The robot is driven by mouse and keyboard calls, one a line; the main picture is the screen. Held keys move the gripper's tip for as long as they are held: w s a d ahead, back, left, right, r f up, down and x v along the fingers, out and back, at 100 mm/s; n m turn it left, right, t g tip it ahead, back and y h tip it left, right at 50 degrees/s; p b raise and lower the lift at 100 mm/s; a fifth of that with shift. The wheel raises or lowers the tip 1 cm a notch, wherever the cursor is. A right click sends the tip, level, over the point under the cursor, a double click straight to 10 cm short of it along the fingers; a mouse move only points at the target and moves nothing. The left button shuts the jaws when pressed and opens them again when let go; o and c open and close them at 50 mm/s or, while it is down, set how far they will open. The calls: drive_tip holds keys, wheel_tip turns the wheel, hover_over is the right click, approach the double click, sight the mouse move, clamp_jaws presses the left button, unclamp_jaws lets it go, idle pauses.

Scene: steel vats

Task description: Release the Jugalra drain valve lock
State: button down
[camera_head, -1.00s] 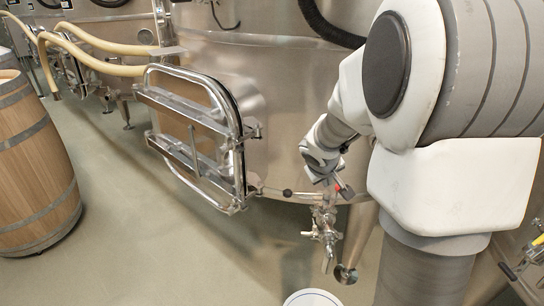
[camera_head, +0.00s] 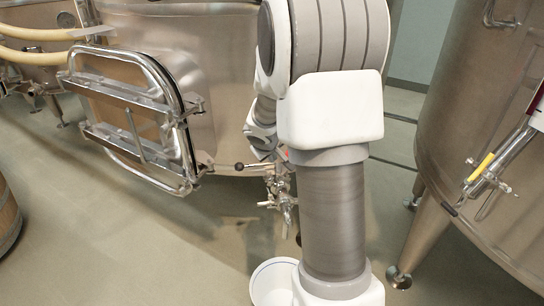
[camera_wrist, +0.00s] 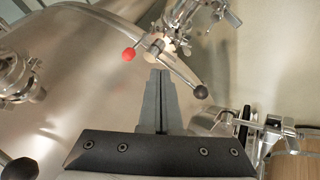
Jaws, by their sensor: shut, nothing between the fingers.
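A steel drain valve (camera_head: 283,203) sits low on the middle vat, partly hidden behind my arm in the head view. In the wrist view this valve (camera_wrist: 182,18) is at the top, with a thin bar across it. The bar ends in a red knob (camera_wrist: 128,54) at left and a black knob (camera_wrist: 200,92) at right. The black knob also shows in the head view (camera_head: 238,166). My gripper (camera_wrist: 161,75) is shut and empty, its tips pointing at the bar's middle; whether they touch is unclear. My arm hides the fingertips in the head view. No Jugalra label is readable.
A hinged hatch door (camera_head: 130,120) juts out left of the valve. A white round basin (camera_head: 268,280) is on the floor below. Another vat (camera_head: 490,130) with a yellow-handled valve (camera_head: 482,166) stands at right. A barrel (camera_head: 8,215) is at the left edge.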

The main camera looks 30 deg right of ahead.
drive_tip(key=w+d+f, duration=0.1)
drive_tip(key=d+f, duration=0.1)
drive_tip(key=d, duration=0.1)
drive_tip(key=w+d+f, duration=0.1)
drive_tip(key=shift+w+d+f, duration=0.3)
drive_tip(key=shift+w, duration=0.05)
drive_tip(key=shift+w+d, duration=0.2)
drive_tip(key=shift+d, duration=0.35)
